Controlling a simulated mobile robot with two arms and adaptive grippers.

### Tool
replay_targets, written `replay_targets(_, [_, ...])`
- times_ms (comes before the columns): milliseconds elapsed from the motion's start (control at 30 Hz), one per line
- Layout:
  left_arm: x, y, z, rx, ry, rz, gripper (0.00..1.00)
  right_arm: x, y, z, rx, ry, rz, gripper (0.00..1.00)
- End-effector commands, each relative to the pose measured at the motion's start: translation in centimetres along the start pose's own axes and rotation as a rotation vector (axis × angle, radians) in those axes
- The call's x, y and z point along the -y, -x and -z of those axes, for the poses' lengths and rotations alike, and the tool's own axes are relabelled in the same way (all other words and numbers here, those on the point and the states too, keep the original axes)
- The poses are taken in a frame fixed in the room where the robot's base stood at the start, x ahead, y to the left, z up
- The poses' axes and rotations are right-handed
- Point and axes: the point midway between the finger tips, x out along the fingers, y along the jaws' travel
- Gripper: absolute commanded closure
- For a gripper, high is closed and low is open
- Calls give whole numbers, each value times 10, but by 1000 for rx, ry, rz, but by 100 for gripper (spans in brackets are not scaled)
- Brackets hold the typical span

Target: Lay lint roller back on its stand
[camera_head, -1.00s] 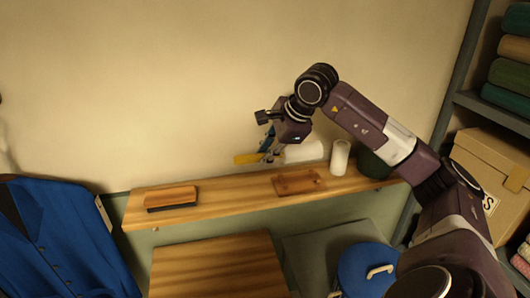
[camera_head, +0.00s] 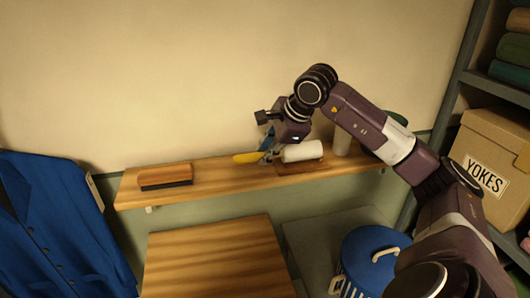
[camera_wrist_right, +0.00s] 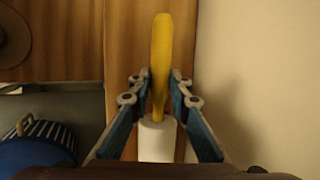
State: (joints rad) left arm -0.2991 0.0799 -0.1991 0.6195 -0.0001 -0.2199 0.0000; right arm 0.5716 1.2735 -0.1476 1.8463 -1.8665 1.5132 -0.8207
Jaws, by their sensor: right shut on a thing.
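The lint roller has a yellow handle (camera_head: 247,157) and a white roll (camera_head: 302,151). My right gripper (camera_head: 270,152) is shut on its handle. In the right wrist view the yellow handle (camera_wrist_right: 160,70) stands between the blue fingers (camera_wrist_right: 160,92), with the white roll (camera_wrist_right: 157,138) below. The stand (camera_head: 301,167) is a small brown wooden piece on the wall shelf. The roll lies level right over it and hides part of it. I cannot tell whether they touch. My left gripper is not in view.
A blue jacket (camera_head: 50,220) hangs at left. A wooden top (camera_head: 210,262) and a blue lidded bin (camera_head: 372,250) are below.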

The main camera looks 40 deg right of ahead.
Motion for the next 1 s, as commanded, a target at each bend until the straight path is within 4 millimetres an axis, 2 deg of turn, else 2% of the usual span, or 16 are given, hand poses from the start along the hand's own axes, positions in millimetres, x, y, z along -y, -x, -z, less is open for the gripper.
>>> replay_targets(267, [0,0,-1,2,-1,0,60,0,0,0,0,0,2,100])
replay_targets(300, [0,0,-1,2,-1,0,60,0,0,0,0,0,2,79])
replay_targets(467, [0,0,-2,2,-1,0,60,0,0,0,0,0,2,62])
replay_targets(667, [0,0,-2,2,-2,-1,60,0,0,0,0,0,1,62])
replay_targets(733, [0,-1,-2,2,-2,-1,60,-1,-1,0,0,0,-1,56])
replay_targets(1000, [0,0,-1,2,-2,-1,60,0,0,0,0,0,0,56])
